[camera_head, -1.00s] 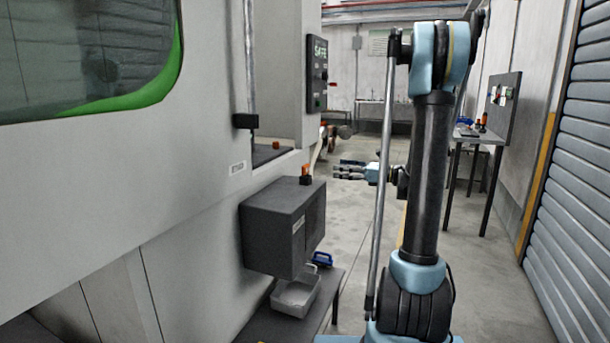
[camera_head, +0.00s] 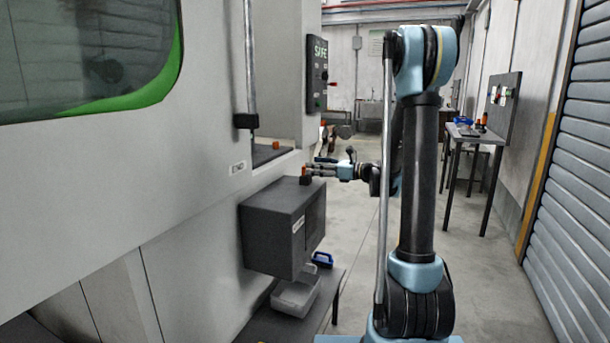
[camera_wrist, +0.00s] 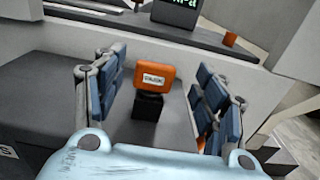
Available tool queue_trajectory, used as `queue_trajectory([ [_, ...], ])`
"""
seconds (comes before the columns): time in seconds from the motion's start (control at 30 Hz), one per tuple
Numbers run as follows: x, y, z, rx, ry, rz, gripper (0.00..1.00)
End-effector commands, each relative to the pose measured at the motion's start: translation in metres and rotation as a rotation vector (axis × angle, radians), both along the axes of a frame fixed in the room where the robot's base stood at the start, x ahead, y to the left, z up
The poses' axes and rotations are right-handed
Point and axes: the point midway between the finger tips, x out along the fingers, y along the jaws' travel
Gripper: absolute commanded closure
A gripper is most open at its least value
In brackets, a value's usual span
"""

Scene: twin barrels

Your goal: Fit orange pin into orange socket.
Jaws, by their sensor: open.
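An orange block with a white label (camera_wrist: 153,78) stands on a small black base (camera_wrist: 148,107) in the wrist view, and I take it for the orange pin. My gripper (camera_wrist: 158,100) is open, with blue-padded fingers on either side of the block and gaps to both. In the head view my gripper (camera_head: 312,171) is at the block from the right. Another small orange piece (camera_wrist: 230,38) stands on the machine ledge; whether it is the socket I cannot tell.
The machine ledge (camera_wrist: 190,37) runs behind the box, beside the white machine wall (camera_head: 180,190). A grey bin (camera_head: 296,296) and a blue-handled item (camera_head: 322,260) are below the box. A table (camera_head: 462,140) stands at the back right. The floor between is clear.

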Motion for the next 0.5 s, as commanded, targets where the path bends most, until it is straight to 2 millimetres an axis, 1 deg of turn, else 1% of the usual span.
queue_trajectory([
  [0.2,0.006,0.026,-0.005,0.000,0.000,0.002,0.35],
  [0.3,0.011,0.037,-0.005,0.000,0.000,0.002,0.35],
  [0.4,0.013,0.043,-0.005,0.000,0.000,0.000,0.35],
  [0.5,0.013,0.043,-0.005,0.000,0.000,0.000,0.35],
])
